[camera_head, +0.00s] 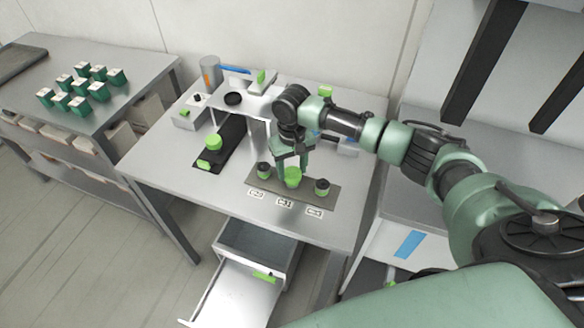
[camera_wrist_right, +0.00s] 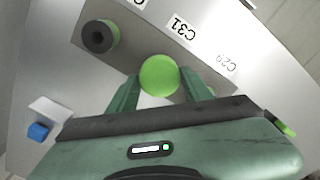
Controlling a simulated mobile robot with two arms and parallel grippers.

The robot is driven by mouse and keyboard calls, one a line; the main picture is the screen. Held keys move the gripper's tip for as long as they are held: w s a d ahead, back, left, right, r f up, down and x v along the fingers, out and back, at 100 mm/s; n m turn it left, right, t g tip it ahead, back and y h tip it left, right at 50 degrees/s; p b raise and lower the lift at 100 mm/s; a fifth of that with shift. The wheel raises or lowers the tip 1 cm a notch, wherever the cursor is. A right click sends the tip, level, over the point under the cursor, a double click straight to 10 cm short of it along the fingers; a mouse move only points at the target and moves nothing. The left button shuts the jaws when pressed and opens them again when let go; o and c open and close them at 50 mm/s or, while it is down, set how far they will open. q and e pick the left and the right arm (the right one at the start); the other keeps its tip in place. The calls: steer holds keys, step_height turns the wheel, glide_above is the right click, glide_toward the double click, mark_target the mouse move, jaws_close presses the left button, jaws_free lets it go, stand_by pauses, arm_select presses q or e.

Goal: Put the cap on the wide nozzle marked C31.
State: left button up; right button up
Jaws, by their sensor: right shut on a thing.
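My right gripper (camera_head: 292,167) points down over the middle of a brown-grey board (camera_head: 255,184) at the table's front. It is shut on a bright green round cap (camera_head: 292,178), which also shows between the fingertips (camera_wrist_right: 159,75) in the wrist view. The label C31 (camera_wrist_right: 180,27) lies just in front of the cap. The cap hides whatever is beneath it, so I cannot tell if it touches the nozzle. A green nozzle with a dark top (camera_head: 264,170) stands left of the gripper, and another (camera_head: 322,187) stands right. My left gripper is not in view.
A dark mat (camera_head: 228,140) to the left carries a green round piece (camera_head: 213,142). A white stand with a black ring (camera_head: 233,98) is behind it. An open drawer (camera_head: 240,292) sticks out below the front edge. A side table (camera_head: 130,92) holds several green boxes.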

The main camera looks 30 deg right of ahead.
steer(key=shift+f, duration=0.2)
steer(key=o, duration=1.9)
step_height(320, 180, up, 5)
steer(key=p, duration=0.6)
steer(key=shift+r, duration=1)
